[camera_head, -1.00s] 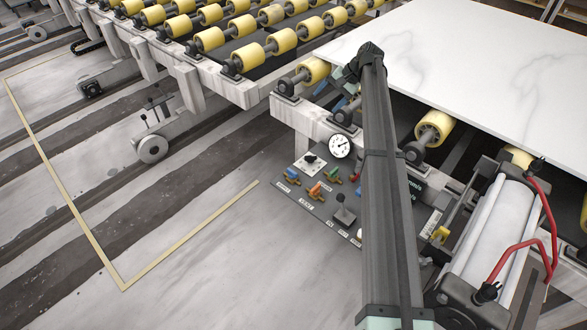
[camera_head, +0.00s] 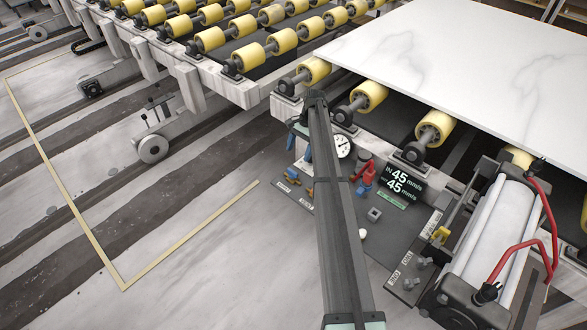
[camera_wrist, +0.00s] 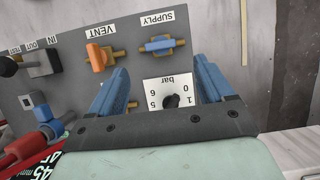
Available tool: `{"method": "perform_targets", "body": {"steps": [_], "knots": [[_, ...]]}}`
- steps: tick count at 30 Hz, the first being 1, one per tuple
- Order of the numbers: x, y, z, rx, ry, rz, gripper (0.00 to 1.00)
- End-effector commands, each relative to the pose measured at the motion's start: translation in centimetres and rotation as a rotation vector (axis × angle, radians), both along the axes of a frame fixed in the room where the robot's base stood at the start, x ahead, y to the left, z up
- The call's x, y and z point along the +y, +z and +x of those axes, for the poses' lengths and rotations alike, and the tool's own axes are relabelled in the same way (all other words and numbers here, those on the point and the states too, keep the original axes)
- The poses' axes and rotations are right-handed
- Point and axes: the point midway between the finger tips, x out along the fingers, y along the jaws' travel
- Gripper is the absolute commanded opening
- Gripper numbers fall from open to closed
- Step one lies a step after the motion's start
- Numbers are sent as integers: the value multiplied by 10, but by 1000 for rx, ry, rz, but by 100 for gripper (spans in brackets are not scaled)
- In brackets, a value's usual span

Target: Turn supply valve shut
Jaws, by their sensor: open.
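The supply valve (camera_wrist: 160,46) has a blue handle that lies along its brass fitting, under the SUPPLY label in the wrist view. In the head view the valve (camera_head: 292,173) is at the left end of the control panel (camera_head: 352,230). My gripper (camera_wrist: 160,68) is open with blue fingers, the valve ahead of the gap between them and apart from both. In the head view my gripper (camera_head: 300,146) is above and behind the valve, and my arm hides part of the panel.
An orange VENT valve (camera_wrist: 97,56) is beside the supply valve. A black knob on a bar scale (camera_wrist: 172,100) shows between my fingers. A round gauge (camera_head: 343,147), a red handle (camera_head: 364,172) and a speed display (camera_head: 403,182) stand close by. A marble slab (camera_head: 470,70) lies on rollers behind.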

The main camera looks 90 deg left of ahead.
Motion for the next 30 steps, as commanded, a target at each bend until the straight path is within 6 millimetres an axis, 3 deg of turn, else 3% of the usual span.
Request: {"method": "perform_targets", "body": {"steps": [9, 15, 30], "knots": [[-16, -51, -14, 1, 0, -1, 81], [-21, -72, -20, 1, 1, 1, 81], [-24, -81, -23, 1, 1, 1, 80]]}}
